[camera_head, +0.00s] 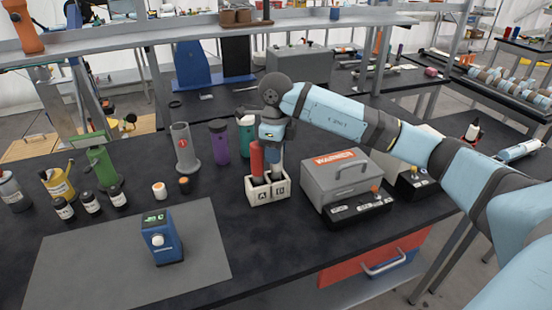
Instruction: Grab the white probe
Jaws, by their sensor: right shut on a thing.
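My right gripper (273,142) points down above the white two-slot holder (266,194), which is marked A and B. It is shut on the top of the pale, whitish probe (278,172), which stands upright over slot B. The gripper hides the probe's upper end. I cannot tell whether the probe's lower end is still seated in the slot. A red probe (257,160) stands upright in slot A, close beside the gripper. My left gripper is not in view.
Purple (219,142) and teal bottles and a grey cylinder (184,147) stand to the left. A blue device (161,240) stands on the grey mat (90,262). A shelf spans behind.

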